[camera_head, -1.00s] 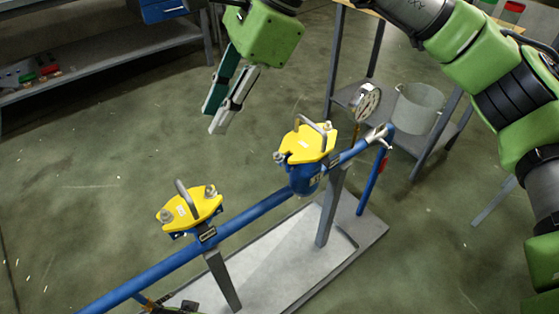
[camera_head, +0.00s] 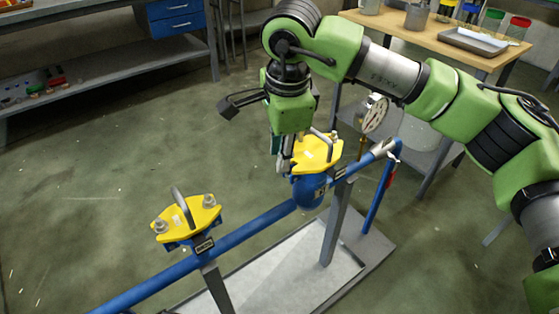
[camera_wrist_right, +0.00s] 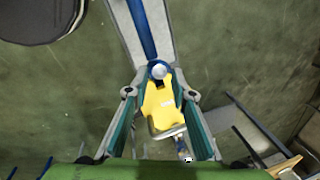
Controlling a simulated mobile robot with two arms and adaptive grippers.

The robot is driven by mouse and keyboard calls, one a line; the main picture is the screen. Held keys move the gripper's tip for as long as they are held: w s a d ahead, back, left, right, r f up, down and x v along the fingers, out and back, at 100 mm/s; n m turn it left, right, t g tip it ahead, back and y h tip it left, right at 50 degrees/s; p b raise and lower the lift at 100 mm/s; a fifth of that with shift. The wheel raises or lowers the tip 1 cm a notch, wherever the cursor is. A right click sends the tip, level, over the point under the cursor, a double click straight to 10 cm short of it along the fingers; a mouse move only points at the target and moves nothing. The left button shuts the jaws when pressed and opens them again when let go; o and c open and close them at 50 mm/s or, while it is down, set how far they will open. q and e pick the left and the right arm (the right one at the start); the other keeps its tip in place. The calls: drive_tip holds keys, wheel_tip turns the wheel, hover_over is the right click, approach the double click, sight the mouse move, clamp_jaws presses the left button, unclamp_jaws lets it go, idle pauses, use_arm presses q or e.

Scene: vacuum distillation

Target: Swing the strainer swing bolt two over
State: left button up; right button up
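The far strainer (camera_head: 311,190) has a blue body on the pipe and a yellow cover (camera_head: 322,154) with a grey handle. My right gripper (camera_head: 283,164) points down at the cover's left end and hides the bolt there. In the right wrist view, its fingers (camera_wrist_right: 158,96) are spread on either side of the yellow cover (camera_wrist_right: 158,108), with nothing gripped. A round silver bolt head (camera_wrist_right: 158,72) shows at the cover's end, between and just beyond the fingertips. The near strainer's yellow cover (camera_head: 188,219) has an upright handle and a bolt at each end. My left gripper is out of view.
A blue pipe (camera_head: 250,228) runs diagonally over a grey base plate (camera_head: 262,284). A wooden table (camera_head: 425,40) with jars is at back right. Open floor lies left.

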drive_tip(key=shift+w+f, duration=0.2)
drive_tip(key=shift+f, duration=0.95)
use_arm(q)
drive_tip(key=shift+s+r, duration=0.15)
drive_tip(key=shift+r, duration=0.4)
use_arm(e)
clamp_jaws()
